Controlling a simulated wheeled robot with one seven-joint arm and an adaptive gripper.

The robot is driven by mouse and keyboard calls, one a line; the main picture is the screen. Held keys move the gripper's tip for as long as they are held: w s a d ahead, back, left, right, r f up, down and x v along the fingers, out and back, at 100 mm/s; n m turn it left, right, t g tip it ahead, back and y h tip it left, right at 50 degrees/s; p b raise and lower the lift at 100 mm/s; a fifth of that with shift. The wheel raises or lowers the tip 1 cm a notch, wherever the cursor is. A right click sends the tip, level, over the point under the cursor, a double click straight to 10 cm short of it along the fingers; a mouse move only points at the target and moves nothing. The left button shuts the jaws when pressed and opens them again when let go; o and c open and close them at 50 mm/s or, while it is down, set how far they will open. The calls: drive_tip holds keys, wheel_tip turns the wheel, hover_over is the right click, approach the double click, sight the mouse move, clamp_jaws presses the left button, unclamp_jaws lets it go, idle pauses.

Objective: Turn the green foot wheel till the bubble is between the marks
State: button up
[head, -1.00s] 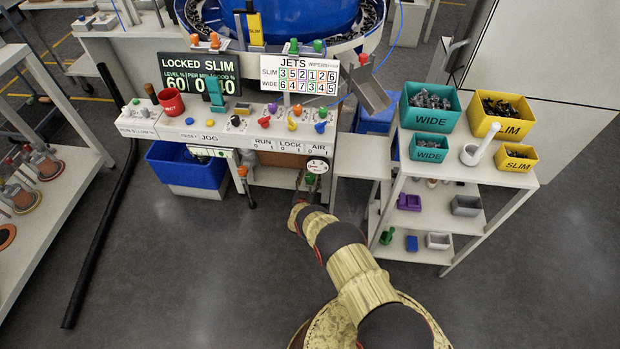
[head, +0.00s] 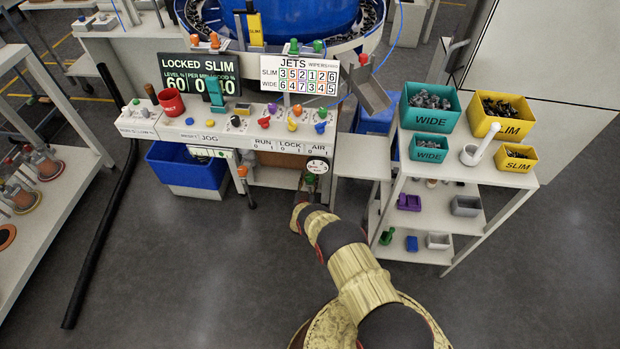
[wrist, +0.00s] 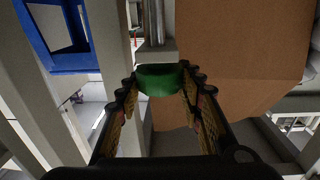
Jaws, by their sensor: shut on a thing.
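The green foot wheel (wrist: 159,79) sits between the two fingers of my gripper (wrist: 160,82) in the wrist view, below a grey metal post. My gripper is shut on the wheel's sides. In the head view the green wheel (head: 310,178) is small, under the right end of the feeder bench, and my arm reaches to it from below. A strip with a bright green vial (head: 219,153) hangs under the left part of the bench front. The bubble and its marks are too small to make out.
An orange-topped foot (head: 242,172) stands left of the wheel. A blue bin (head: 187,168) is further left. A brown panel (wrist: 235,60) is close on the right in the wrist view. A shelf cart (head: 440,205) stands right of my arm. A round dial plate (head: 317,166) is just above the wheel.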

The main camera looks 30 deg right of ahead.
sight(310, 177)
drive_tip(key=n+t+y, duration=0.2)
drive_tip(key=n+y, duration=0.1)
drive_tip(key=y, duration=0.1)
drive_tip(key=shift+d, duration=0.2)
drive_tip(key=shift+a+n+t+y, duration=0.1)
drive_tip(key=shift+n+t+y, duration=0.3)
drive_tip(key=shift+n+y, duration=0.9)
drive_tip(key=shift+a+n+t+y, duration=0.1)
drive_tip(key=shift+n+t+y, duration=0.45)
drive_tip(key=shift+y, duration=1.25)
drive_tip(key=shift+n+y, duration=0.3)
drive_tip(key=shift+n, duration=0.05)
drive_tip(key=o, duration=1.2)
drive_tip(key=shift+c, duration=0.2)
drive_tip(key=shift+r, duration=0.1)
drive_tip(key=shift+r, duration=4.85)
